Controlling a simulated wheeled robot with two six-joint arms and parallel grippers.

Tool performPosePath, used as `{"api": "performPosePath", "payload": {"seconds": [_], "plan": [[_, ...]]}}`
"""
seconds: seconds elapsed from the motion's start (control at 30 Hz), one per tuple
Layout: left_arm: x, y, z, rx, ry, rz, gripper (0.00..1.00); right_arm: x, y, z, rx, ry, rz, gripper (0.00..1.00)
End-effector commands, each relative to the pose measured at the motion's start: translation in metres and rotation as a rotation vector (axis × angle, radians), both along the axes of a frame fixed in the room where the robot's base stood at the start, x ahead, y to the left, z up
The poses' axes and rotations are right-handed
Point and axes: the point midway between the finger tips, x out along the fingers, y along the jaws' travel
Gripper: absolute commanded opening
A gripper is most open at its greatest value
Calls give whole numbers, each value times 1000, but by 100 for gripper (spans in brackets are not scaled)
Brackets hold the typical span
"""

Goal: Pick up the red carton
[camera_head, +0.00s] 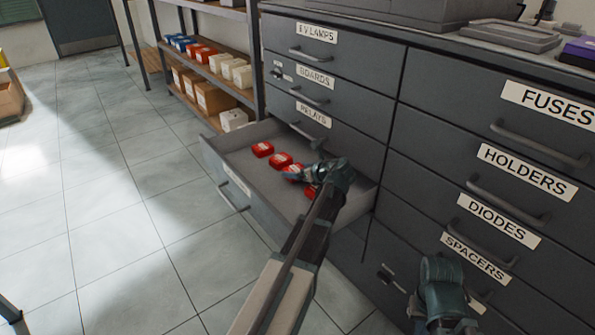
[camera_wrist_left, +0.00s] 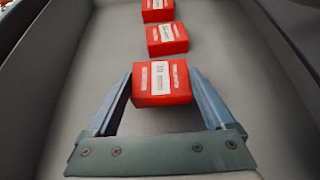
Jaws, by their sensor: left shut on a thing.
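My left gripper (camera_head: 300,173) reaches into the open grey drawer (camera_head: 232,185). It is shut on a red carton (camera_wrist_left: 162,83) with a white label, gripped between its two fingers in the left wrist view. In the head view, this carton (camera_head: 292,172) is partly hidden by the gripper. I cannot tell whether it is clear of the drawer floor. Two more red cartons (camera_head: 280,160) (camera_head: 262,149) lie in a row beyond it, and another red carton (camera_head: 309,192) is partly hidden beside my gripper. My right gripper (camera_head: 442,290) is at the lower right; its fingers do not show clearly.
Closed labelled drawers stand above and to the right, including FUSES (camera_head: 545,102) and SPACERS (camera_head: 478,257). The drawer walls surround the cartons. A shelf (camera_head: 215,90) with boxes stands at the back. The tiled floor (camera_head: 110,220) at left is clear.

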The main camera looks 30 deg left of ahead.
Motion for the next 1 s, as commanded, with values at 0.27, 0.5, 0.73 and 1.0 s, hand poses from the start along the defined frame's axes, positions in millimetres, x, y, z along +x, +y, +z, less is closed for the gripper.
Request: {"api": "performPosePath", "payload": {"seconds": [0.27, 0.5, 0.73, 1.0], "plan": [[0, 0, 46, 1, 0, 0, 24, 0, 0, 46, 0, 2, 8, 0], [-14, -29, 51, 0, 1, -4, 24, 0, 0, 51, 0, 2, 11, 0], [-36, -84, 51, 1, 0, -6, 24, 0, 0, 51, 0, 2, 11, 0], [-58, -139, 51, 1, 0, -4, 24, 0, 0, 51, 0, 2, 11, 0]]}}
